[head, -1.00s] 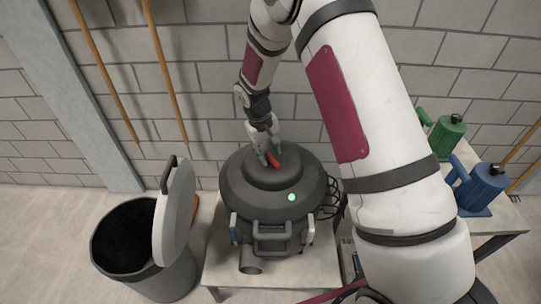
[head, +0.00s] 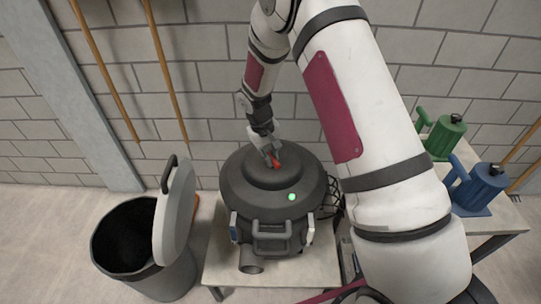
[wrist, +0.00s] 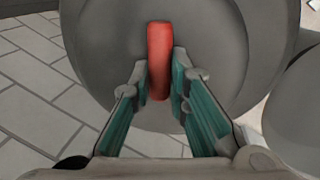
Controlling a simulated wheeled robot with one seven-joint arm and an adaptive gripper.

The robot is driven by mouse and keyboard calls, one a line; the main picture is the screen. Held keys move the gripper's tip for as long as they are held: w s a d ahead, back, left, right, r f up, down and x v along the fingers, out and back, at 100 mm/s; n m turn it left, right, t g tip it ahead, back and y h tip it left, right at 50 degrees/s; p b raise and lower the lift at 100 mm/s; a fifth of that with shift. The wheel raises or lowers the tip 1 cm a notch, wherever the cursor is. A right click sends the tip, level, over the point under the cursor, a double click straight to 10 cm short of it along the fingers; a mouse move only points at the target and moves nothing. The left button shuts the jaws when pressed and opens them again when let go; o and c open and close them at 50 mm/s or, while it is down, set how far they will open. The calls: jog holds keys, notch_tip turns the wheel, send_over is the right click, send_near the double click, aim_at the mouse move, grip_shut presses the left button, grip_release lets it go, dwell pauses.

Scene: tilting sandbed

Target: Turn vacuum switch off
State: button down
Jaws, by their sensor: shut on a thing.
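The vacuum (head: 254,208) is a dark grey drum on a low bench in the head view. Its red switch (head: 276,162) sits on top of the lid; in the wrist view it is an upright red bar (wrist: 158,60). My gripper (head: 271,153) is at the switch from above. In the wrist view my gripper (wrist: 160,75) has its fingers on both sides of the red switch's lower part, shut on it. A green light (head: 292,197) glows on the vacuum's front.
An open dark bin (head: 170,270) with its grey lid (head: 174,215) raised stands to the left. A green can (head: 445,136) and a blue can (head: 480,190) stand on a table at the right. A block wall is behind.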

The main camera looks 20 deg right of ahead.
jog(key=shift+n, duration=0.3)
jog(key=n, duration=0.2)
jog(key=n+t, duration=0.1)
jog(key=n, duration=0.2)
jog(key=shift+s+a+n+y, duration=0.15)
jog(key=shift+s+n+y, duration=0.05)
jog(key=shift+n+y, duration=0.1)
jog(key=n, duration=0.5)
jog(key=shift+s+a+n+t+y, duration=0.1)
jog(key=shift+s+n+t+y, duration=0.1)
jog(key=shift+n+t+y, duration=0.15)
jog(key=c, duration=1.5)
grip_release()
jog(key=shift+c, duration=0.2)
jog(key=shift+r, duration=0.1)
notch_tip(320, 180, up, 12)
jog(key=s, duration=0.2)
jog(key=shift+s+a+f, duration=0.15)
jog(key=shift+a+f, duration=0.05)
jog(key=shift+a, duration=0.15)
